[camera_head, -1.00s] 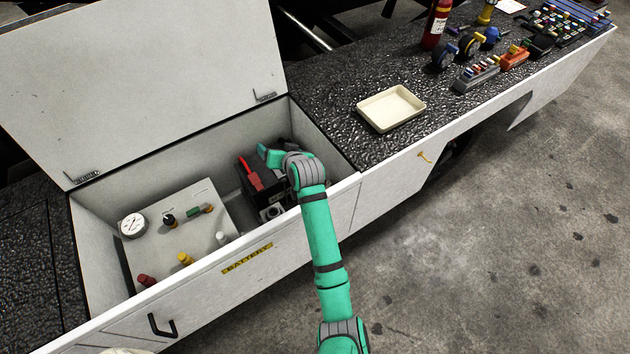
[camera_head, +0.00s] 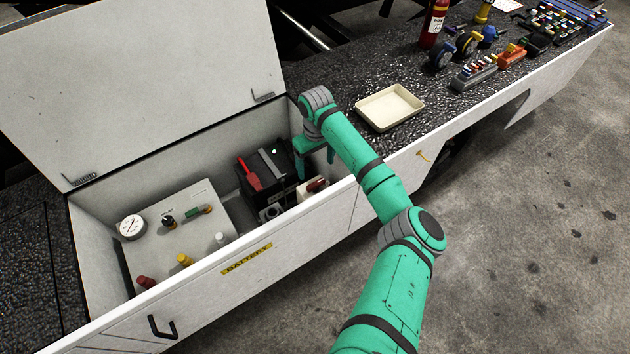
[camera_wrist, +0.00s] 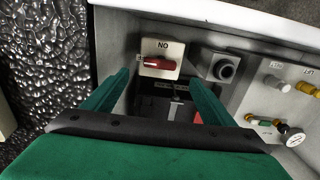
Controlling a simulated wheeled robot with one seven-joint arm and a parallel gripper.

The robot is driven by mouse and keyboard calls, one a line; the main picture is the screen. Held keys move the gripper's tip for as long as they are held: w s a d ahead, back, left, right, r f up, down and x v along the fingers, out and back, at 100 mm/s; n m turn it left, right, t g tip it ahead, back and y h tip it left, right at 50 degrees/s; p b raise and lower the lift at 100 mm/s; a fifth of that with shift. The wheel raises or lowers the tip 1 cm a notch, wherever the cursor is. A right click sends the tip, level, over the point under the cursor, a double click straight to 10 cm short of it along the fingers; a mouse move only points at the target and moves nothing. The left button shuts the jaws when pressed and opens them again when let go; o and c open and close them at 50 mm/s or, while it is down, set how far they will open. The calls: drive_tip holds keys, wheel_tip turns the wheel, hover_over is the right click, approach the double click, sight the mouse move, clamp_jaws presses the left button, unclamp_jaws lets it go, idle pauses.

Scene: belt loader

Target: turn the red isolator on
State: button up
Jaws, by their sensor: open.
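The red isolator (camera_head: 317,185) is a red rotary handle on a white plate, low in the right end of the open battery box. In the wrist view the isolator's handle (camera_wrist: 158,63) lies crosswise under lettering that reads "NO" in the picture, with smaller lettering, not clear, at its left. My gripper (camera_head: 315,160) is above and behind the isolator in the head view, pointing down into the box. In the wrist view my gripper (camera_wrist: 159,78) is open, its green fingers on either side of the isolator plate. Nothing is between them, and I see no contact.
A black unit (camera_head: 265,180) with a red lever (camera_head: 250,174) and a lit green lamp (camera_head: 274,151) stands left of the isolator. A grey socket (camera_wrist: 222,67) sits beside the plate. The box's front wall (camera_head: 230,275) and raised lid (camera_head: 140,80) bound the space.

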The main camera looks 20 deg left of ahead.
sight(315, 183)
wheel_tip(315, 183, down, 10)
idle(0.5)
drive_tip(key=c, duration=1.1)
